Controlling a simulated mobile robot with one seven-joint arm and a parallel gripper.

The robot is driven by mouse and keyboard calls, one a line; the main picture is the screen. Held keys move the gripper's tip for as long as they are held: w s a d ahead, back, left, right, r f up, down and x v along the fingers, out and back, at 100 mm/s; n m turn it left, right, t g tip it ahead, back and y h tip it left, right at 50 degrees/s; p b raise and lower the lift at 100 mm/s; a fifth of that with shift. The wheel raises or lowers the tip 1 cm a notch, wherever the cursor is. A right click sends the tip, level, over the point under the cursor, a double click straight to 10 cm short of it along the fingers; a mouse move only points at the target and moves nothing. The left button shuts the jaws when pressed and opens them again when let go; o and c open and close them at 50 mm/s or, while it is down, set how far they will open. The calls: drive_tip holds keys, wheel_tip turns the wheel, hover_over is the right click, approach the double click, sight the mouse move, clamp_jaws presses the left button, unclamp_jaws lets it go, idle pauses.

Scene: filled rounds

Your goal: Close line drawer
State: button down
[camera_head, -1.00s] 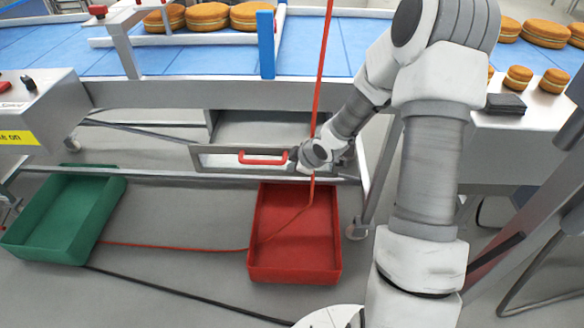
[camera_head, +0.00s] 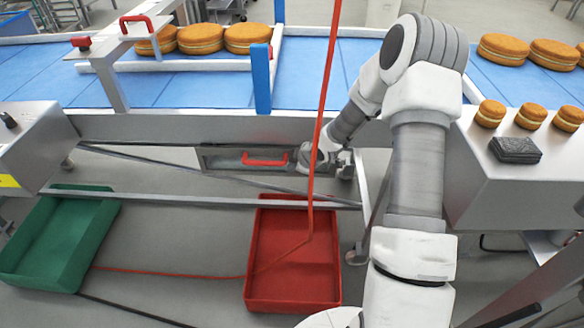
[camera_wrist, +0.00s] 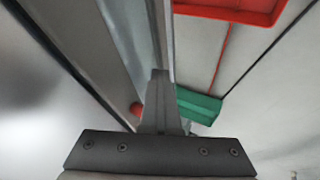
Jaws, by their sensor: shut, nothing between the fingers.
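The line drawer (camera_head: 226,164) is a low grey drawer with a red bar handle (camera_head: 264,160), under the blue conveyor line. It sits close in beneath the line's frame; I cannot tell whether a gap is left. My gripper (camera_head: 302,157) is at the right part of the drawer front, right of the handle and partly behind a red cable. In the wrist view my gripper (camera_wrist: 160,74) has its fingers together, with nothing between them, beside a long pale strip that is probably the drawer. Whether they touch it is unclear. A small red part (camera_wrist: 136,109) shows left of the fingers, probably the handle.
A red crate (camera_head: 258,300) stands on the floor below the drawer, a green crate (camera_head: 25,268) to the left. A red cable (camera_head: 322,110) hangs in front of the line. A frame rail (camera_head: 180,201) crosses below the drawer. A metal cabinet (camera_head: 475,185) stands right.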

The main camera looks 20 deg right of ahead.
drive_tip(key=shift+w+d+r, duration=0.15)
drive_tip(key=shift+w+r, duration=0.05)
drive_tip(key=shift+w, duration=0.45)
drive_tip(key=shift+s, duration=0.15)
